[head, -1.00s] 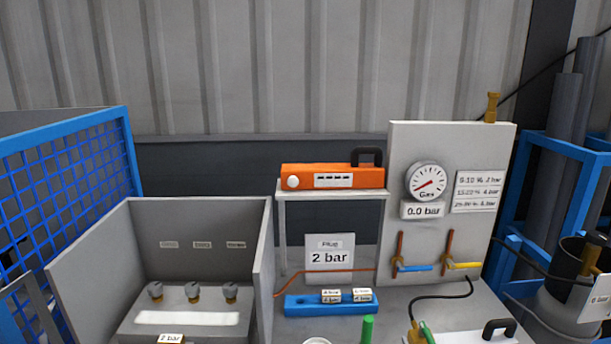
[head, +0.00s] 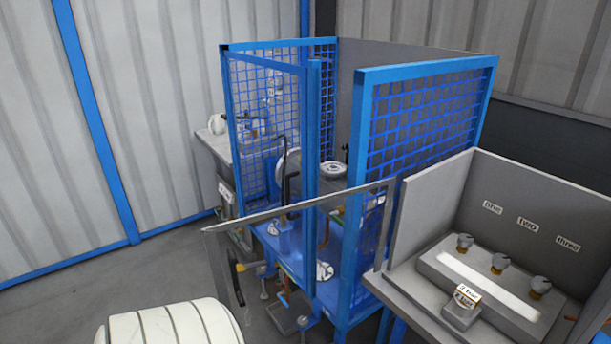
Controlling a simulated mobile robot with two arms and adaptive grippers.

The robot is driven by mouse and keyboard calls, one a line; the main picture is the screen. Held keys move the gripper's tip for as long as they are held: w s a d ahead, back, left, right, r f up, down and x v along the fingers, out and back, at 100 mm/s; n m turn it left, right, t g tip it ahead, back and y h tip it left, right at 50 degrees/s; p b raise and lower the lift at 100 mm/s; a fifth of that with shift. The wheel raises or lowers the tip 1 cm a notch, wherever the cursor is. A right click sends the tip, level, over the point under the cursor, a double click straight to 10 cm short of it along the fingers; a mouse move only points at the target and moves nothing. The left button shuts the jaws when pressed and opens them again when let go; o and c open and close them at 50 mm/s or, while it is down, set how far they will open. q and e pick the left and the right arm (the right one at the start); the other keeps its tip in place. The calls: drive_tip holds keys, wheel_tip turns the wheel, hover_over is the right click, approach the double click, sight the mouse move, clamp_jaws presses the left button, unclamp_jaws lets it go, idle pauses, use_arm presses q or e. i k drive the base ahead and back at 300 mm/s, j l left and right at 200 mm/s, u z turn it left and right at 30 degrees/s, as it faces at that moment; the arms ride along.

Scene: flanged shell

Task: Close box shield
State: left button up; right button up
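The grey box (head: 425,210) stands at the right in the head view, with its front side open. Inside it are three knobs under labels "one", "two" and "three". A clear panel in a thin grey frame (head: 300,208), which looks like the box shield, reaches out to the left from the box's left front edge. It is swung away from the box opening. Neither of my grippers is in view.
A small labelled block (head: 461,310) sits at the box's front. Grey floor (head: 150,275) lies open at the left.

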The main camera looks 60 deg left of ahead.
sight(209, 233)
drive_tip(key=k+j+z, duration=0.1)
drive_tip(key=j, duration=0.35)
drive_tip(key=k+j+z, duration=0.1)
drive_tip(key=j, duration=0.35)
drive_tip(key=k+j+z, duration=0.1)
drive_tip(key=k+j, duration=0.15)
drive_tip(key=j, duration=0.15)
drive_tip(key=k+j+z, duration=0.15)
drive_tip(key=j, duration=0.25)
drive_tip(key=k+j+z, duration=0.1)
drive_tip(key=k+j, duration=0.15)
drive_tip(key=j, duration=0.15)
drive_tip(key=i+j+z, duration=0.1)
drive_tip(key=j, duration=0.35)
drive_tip(key=i+j+z, duration=0.1)
drive_tip(key=j, duration=0.4)
drive_tip(key=i+j+z, duration=0.1)
drive_tip(key=j, duration=0.35)
